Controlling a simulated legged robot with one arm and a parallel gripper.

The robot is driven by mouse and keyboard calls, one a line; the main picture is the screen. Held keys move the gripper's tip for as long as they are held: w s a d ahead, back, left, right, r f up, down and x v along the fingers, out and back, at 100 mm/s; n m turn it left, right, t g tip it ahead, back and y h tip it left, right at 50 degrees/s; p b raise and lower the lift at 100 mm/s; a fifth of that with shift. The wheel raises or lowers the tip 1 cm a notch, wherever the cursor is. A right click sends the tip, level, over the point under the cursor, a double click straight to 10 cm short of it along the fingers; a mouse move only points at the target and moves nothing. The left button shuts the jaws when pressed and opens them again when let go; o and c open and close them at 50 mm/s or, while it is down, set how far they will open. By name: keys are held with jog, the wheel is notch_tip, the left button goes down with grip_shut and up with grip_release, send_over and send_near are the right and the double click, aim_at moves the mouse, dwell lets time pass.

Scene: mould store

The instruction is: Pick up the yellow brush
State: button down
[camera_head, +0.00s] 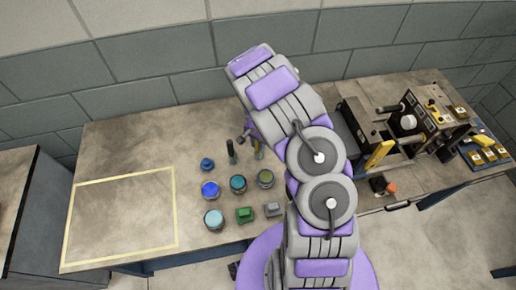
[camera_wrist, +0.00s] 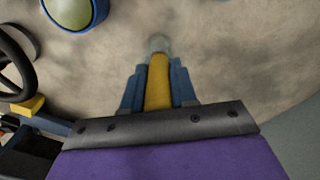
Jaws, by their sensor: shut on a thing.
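The yellow brush (camera_wrist: 158,88) shows in the wrist view as a yellow shaft with a pale, greyish tip. It lies between the two blue fingers of my gripper (camera_wrist: 157,76), which are shut on it from both sides. In the head view my gripper (camera_head: 250,138) is low over the bench, behind the group of jars and partly hidden by my arm. Only a small part of the brush (camera_head: 259,151) shows there. I cannot tell whether the brush touches the bench.
Several jars, including a blue one (camera_head: 210,189) and a teal one (camera_head: 238,184), stand left of my arm with a green block (camera_head: 244,214) and a grey block (camera_head: 272,209). A dark upright item (camera_head: 231,152) is close by. A yellow-outlined area (camera_head: 174,215) is empty. Machinery (camera_head: 405,122) stands right.

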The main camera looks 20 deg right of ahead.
jog(key=shift+d+r, duration=0.15)
jog(key=shift+r, duration=0.2)
notch_tip(320, 180, up, 9)
jog(key=shift+r+p, duration=0.15)
jog(key=shift+p, duration=0.7)
dwell(1.0)
